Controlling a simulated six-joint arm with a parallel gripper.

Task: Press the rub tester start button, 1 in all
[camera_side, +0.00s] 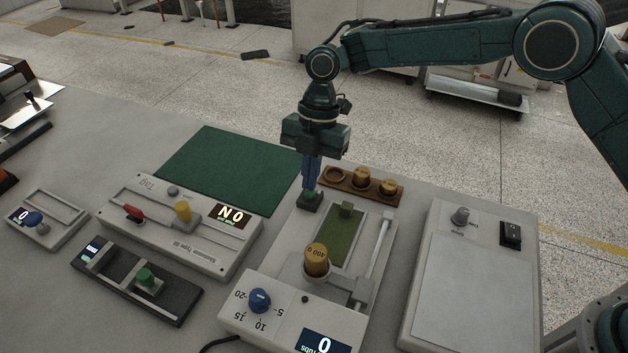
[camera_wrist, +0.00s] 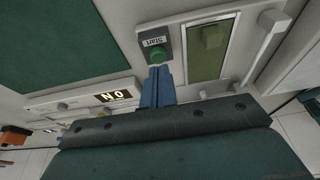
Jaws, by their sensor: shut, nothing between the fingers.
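The rub tester (camera_side: 243,313) is a pale machine with a green strip, a brass weight marked 400 g (camera_side: 316,262), a blue dial (camera_side: 260,300) and a display reading 0 rubs (camera_side: 323,342). Its green start button (camera_side: 311,196) sits on a small dark box at the far left corner. In the wrist view the button (camera_wrist: 158,54) shows beside a label reading Start. My gripper (camera_side: 310,184) points down with its blue fingers shut and empty, tips right at the button. I cannot tell whether they touch it. The fingertips also show in the wrist view (camera_wrist: 160,70).
A wooden rack (camera_side: 345,186) with brass weights stands right of my fingers. A green mat (camera_side: 228,170) lies to the left. A tester with a red lever (camera_side: 134,213), a dark device with a green knob (camera_side: 146,277) and a pale flat plate unit (camera_side: 470,290) stand around.

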